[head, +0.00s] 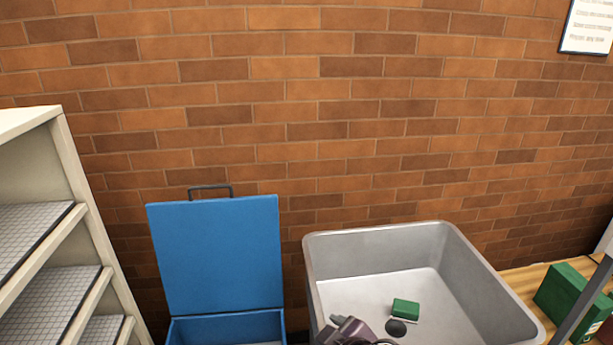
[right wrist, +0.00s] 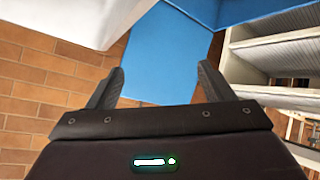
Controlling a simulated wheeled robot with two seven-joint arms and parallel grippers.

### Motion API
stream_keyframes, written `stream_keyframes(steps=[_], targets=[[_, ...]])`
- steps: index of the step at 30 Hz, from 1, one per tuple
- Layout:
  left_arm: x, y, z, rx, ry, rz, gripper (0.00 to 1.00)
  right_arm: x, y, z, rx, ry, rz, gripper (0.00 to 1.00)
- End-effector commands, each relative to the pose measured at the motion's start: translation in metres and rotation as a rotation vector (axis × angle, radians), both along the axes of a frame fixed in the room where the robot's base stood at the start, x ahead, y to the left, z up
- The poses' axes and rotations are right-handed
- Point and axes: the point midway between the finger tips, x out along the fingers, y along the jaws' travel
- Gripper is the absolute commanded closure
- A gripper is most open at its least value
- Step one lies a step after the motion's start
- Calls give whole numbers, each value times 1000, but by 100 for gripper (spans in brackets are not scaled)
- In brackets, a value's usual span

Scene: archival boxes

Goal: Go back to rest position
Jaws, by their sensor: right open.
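My right gripper (right wrist: 158,82) shows in the right wrist view with its two dark fingers wide apart and nothing between them. Beyond the fingers is the blue box (right wrist: 165,60). In the head view a dark purple part of my arm shows at the bottom edge, in front of the grey tub (head: 375,240); the fingers cannot be made out there. The blue box (head: 217,255) stands left of the tub with its lid upright. My left gripper is not in view.
A green block (head: 405,307) lies in the tub near a dark round spot. A pale shelf unit (head: 85,200) stands at the left. At the right, a green box (head: 562,290) sits on a wooden surface (head: 522,280). A brick wall (head: 300,110) closes the back.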

Motion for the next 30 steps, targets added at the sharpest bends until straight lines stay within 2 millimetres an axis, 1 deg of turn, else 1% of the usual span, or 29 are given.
stream_keyframes(steps=[1, 3, 6, 12, 20, 21, 26, 29, 30], targets=[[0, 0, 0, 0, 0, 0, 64, -13, -19, -9, 17, 70, -88, 26], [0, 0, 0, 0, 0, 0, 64, -28, -46, -20, 20, 152, -194, 26], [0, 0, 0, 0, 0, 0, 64, -50, -77, -34, 18, 255, -312, 26], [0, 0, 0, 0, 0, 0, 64, -95, -124, -56, 10, 433, -483, 26], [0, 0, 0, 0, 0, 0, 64, -156, -167, -74, -5, 636, -651, 26], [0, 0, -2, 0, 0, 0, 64, -151, -167, -86, -7, 639, -648, 26], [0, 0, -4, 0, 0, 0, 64, -140, -164, -130, -15, 649, -643, 26], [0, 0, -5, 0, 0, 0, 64, -136, -163, -160, -19, 658, -642, 26], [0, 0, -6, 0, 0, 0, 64, -135, -163, -173, -20, 663, -641, 26]])
